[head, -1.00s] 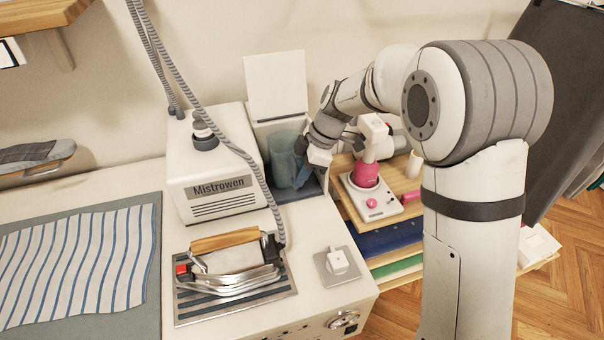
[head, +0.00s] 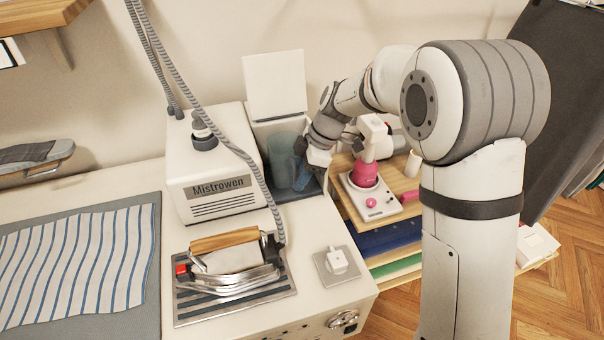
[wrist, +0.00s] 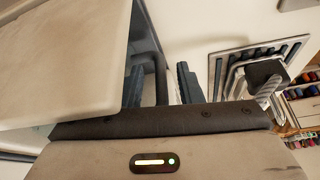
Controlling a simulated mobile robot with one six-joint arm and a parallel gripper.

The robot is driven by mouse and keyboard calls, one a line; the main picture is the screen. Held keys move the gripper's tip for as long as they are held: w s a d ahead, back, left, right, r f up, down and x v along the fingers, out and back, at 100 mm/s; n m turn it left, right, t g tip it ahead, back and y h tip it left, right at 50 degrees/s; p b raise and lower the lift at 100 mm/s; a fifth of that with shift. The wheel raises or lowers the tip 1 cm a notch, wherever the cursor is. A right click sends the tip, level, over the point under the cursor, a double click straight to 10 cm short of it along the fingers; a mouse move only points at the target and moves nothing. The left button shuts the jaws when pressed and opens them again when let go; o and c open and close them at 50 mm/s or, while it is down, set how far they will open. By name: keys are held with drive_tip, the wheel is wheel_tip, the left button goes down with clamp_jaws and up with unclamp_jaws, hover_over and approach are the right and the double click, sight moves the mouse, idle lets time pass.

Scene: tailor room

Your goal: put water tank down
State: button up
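The water tank (head: 285,159) is a translucent blue-grey container. In the head view it stands in the open compartment (head: 282,131) at the right side of the white Mistrowen steam unit (head: 217,160). Its lower part is partly hidden. My gripper (head: 307,172) is at the tank's right side, pointing down towards the compartment. In the wrist view my gripper (wrist: 162,85) has its two dark fingers apart, with a pale gap beside the right finger. A blue-grey part, perhaps the tank's handle, shows close to the left finger.
The compartment's white lid (head: 275,84) stands up behind the tank. A pink and white device (head: 368,185) stands on the wooden shelf to the right. An iron (head: 232,258) rests on its plate in front, with a grey hose rising behind it.

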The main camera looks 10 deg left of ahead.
drive_tip(key=v, duration=1.2)
drive_tip(key=shift+d, duration=0.15)
drive_tip(key=s+d+f+m+t+h, duration=0.2)
drive_tip(key=s+d+m, duration=0.9)
drive_tip(key=d, duration=0.1)
drive_tip(key=s+d+f+m+t+h, duration=0.2)
drive_tip(key=s+d+m, duration=0.9)
drive_tip(key=d, duration=0.2)
drive_tip(key=shift+s, duration=0.2)
drive_tip(key=shift+a, duration=0.1)
